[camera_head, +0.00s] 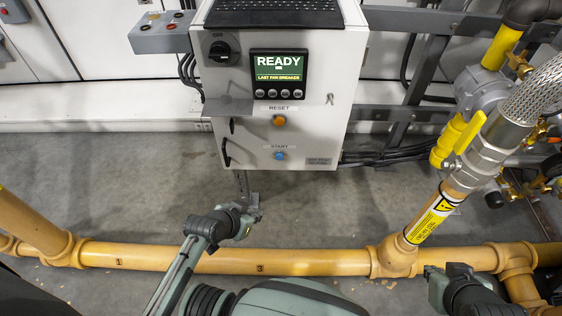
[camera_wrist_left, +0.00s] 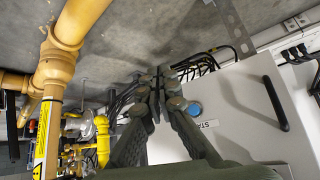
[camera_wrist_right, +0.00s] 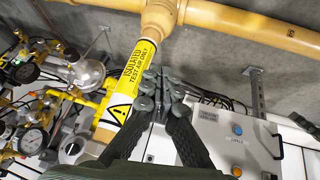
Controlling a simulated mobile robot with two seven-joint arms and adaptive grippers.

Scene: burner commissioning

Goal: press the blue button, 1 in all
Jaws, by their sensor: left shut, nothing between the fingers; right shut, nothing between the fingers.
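The blue button (camera_head: 280,155) sits low on the front of the grey control cabinet (camera_head: 312,130), under the START label. In the left wrist view the blue button (camera_wrist_left: 194,108) shows just right of the fingers, and it also shows in the right wrist view (camera_wrist_right: 238,130). My left gripper (camera_head: 252,206) is shut and empty, below and left of the button in the head view, apart from it. Its fingers (camera_wrist_left: 160,84) show in its own wrist view. My right gripper (camera_head: 433,274) is shut and empty at the lower right, far from the button; its fingers (camera_wrist_right: 160,88) are in the right wrist view.
An orange RESET button (camera_head: 279,120) is above the blue one. The display (camera_head: 279,66) reads READY and LAST FAN BREAKER. A black handle (camera_head: 226,153) is at the cabinet's left. A yellow pipe (camera_head: 320,262) crosses the floor; valves and hose (camera_head: 500,125) stand right.

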